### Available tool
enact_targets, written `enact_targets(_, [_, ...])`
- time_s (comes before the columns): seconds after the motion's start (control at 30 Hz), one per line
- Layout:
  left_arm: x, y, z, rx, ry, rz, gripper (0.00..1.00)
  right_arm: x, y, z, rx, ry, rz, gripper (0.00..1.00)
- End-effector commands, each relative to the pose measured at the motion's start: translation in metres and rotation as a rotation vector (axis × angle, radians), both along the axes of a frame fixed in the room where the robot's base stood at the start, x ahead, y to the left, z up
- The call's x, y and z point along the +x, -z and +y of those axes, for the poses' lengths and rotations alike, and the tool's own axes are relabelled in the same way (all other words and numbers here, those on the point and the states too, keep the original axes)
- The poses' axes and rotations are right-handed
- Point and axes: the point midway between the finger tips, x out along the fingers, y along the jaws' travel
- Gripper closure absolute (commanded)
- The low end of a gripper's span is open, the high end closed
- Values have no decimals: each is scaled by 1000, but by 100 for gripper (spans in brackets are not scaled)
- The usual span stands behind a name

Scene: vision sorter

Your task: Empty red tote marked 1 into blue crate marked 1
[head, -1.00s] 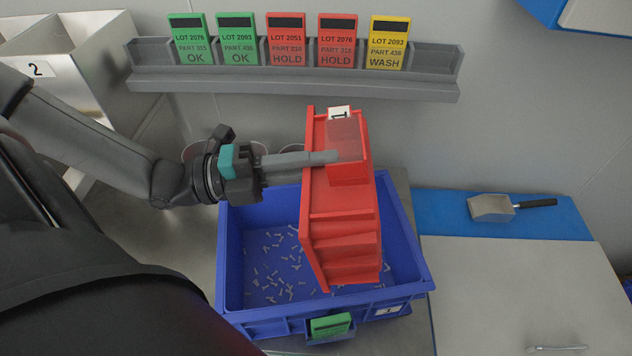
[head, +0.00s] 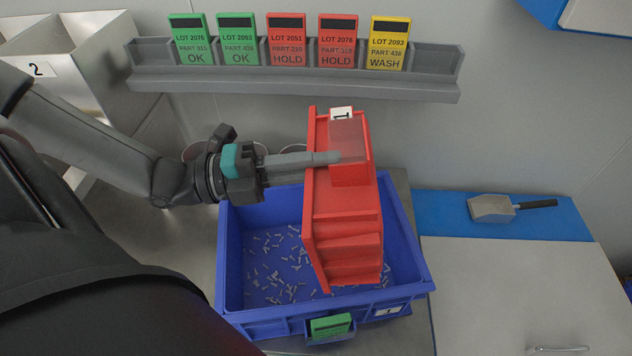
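The red tote (head: 342,215) is tipped steeply over the blue crate (head: 232,245), its label 1 at the top. My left gripper (head: 322,158) reaches in from the left, its long fingers at the tote's upper part; it appears shut on the tote, though the far finger is hidden. The tote's opening faces away from view. Several small grey pieces (head: 275,275) lie scattered on the crate floor, and some show to the right of the tote. The crate bears a label 1 (head: 388,310) on its front. My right gripper is not in view.
A green card (head: 331,326) sits in a holder on the crate front. A grey rack (head: 290,83) with several coloured lot cards hangs behind. A metal scoop (head: 492,208) lies on a blue mat (head: 440,222) at right. A bin marked 2 (head: 38,70) stands back left.

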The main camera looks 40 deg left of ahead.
Motion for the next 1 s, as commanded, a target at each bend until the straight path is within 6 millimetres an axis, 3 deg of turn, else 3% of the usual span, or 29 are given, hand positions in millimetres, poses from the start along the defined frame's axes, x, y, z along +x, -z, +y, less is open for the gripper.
enact_targets(1.0, [-6, 0, 6, -43, 4, -29, 100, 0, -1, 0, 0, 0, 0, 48])
